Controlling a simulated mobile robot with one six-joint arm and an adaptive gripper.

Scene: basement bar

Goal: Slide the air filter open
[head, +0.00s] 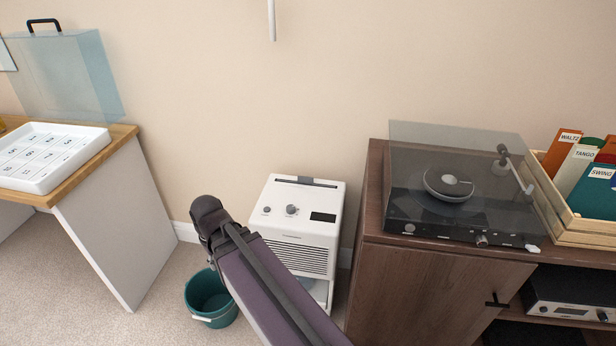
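A white appliance (302,225) stands on the floor against the wall, with knobs, a small dark display and a louvred grille on its front. A dark slot or handle (305,181) runs along its top. I cannot make out an air filter as a separate part; the appliance's lower left is hidden behind my arm. My arm reaches up from the bottom of the head view to a dark joint in front of the appliance's left side. My gripper's fingers do not show.
A teal bucket (211,298) stands on the floor left of the appliance, partly behind my arm. A brown cabinet (430,303) with a record player (455,195) stands close on the right. A wooden-topped desk (122,131) is at left, with carpet between.

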